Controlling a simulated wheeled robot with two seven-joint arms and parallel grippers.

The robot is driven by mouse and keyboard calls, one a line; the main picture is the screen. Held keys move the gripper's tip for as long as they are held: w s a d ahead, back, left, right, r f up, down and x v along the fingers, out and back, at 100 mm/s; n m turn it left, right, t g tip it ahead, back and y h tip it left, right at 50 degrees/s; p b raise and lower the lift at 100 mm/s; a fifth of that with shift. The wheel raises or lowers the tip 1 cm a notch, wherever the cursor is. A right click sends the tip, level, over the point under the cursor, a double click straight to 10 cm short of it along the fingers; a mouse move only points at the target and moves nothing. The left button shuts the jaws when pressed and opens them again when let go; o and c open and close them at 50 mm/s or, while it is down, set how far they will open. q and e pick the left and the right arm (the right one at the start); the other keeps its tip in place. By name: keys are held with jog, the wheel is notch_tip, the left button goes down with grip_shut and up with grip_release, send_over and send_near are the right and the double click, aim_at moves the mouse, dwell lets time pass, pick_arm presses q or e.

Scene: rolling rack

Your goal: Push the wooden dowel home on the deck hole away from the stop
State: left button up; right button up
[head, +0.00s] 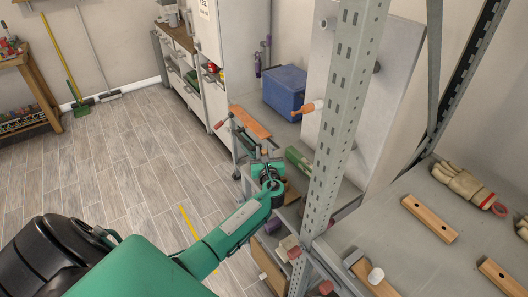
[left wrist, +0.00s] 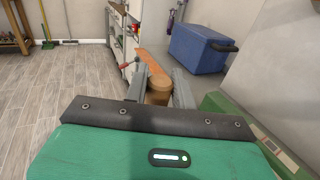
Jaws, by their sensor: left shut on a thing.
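My left gripper (head: 263,160) reaches over the lower shelf beyond the grey rack post. In the left wrist view its two fingers (left wrist: 160,90) are shut on a short round wooden piece, which looks like the wooden dowel (left wrist: 157,82). An orange-brown board (head: 250,122) lies just beyond; it also shows in the left wrist view (left wrist: 150,57). The gripper and dowel hide whatever is below, so I cannot tell how deep the dowel sits or see a hole. I cannot make out the stop. My right gripper is not in view.
The grey perforated post (head: 335,130) stands close right of my left arm. A blue cooler (head: 285,88) sits behind the gripper, and a green box (head: 298,160) lies to its right. The right shelf holds gloves (head: 462,187) and a holed wooden bar (head: 430,218). Open floor lies left.

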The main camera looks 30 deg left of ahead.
pick_arm(q)
jog(key=shift+f, duration=0.15)
jog(key=o, duration=1)
jog(key=shift+c, duration=0.2)
jog(key=shift+f, duration=0.1)
